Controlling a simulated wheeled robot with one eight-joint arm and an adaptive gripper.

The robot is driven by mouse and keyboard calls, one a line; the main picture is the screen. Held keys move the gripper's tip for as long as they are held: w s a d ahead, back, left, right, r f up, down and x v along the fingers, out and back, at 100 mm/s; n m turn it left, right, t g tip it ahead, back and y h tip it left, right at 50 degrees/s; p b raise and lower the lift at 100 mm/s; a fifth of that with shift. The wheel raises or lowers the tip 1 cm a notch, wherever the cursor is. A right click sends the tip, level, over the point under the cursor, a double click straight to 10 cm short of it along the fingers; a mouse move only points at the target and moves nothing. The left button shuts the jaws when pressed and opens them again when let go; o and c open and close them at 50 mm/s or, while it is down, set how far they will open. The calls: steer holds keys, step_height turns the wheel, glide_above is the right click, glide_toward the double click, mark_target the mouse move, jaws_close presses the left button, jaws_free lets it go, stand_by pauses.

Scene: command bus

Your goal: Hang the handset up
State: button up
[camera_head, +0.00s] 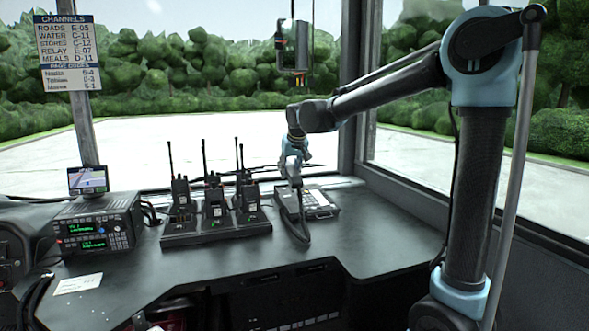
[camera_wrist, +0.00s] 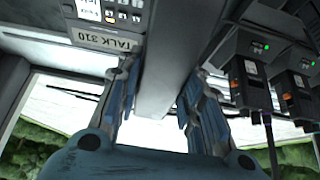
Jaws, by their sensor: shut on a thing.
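The handset is a long grey bar in the wrist view (camera_wrist: 178,55), and my gripper (camera_wrist: 162,92) is shut on it, with one finger on each side. The desk phone's base, labelled "TALK 310" with keys above (camera_wrist: 105,38), lies beside the bar in that view. In the head view my gripper (camera_head: 292,170) is above the phone base (camera_head: 319,204) on the desk. The dark handset (camera_head: 298,228) reaches down from the gripper along the base's left, near side. Whether it touches the base or its cradle, I cannot tell; the cradle is mostly hidden.
A charger rack (camera_head: 190,239) with several upright radios (camera_head: 215,203) stands just left of the phone. A radio set (camera_head: 95,228) and small screen (camera_head: 88,180) are farther left. The desk is clear to the right. A device (camera_head: 294,48) hangs above.

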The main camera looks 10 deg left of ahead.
steer(key=shift+a+f, duration=0.25)
glide_above(288, 196)
steer(key=s+d, duration=0.1)
steer(key=s, duration=0.1)
steer(key=shift+s+d+f, duration=0.1)
steer(key=shift+f, duration=1.35)
steer(key=shift+s+d+f, duration=0.1)
steer(key=shift+f, duration=1.8)
steer(key=shift+s, duration=0.15)
steer(key=o, duration=1.4)
steer(key=shift+c, duration=0.2)
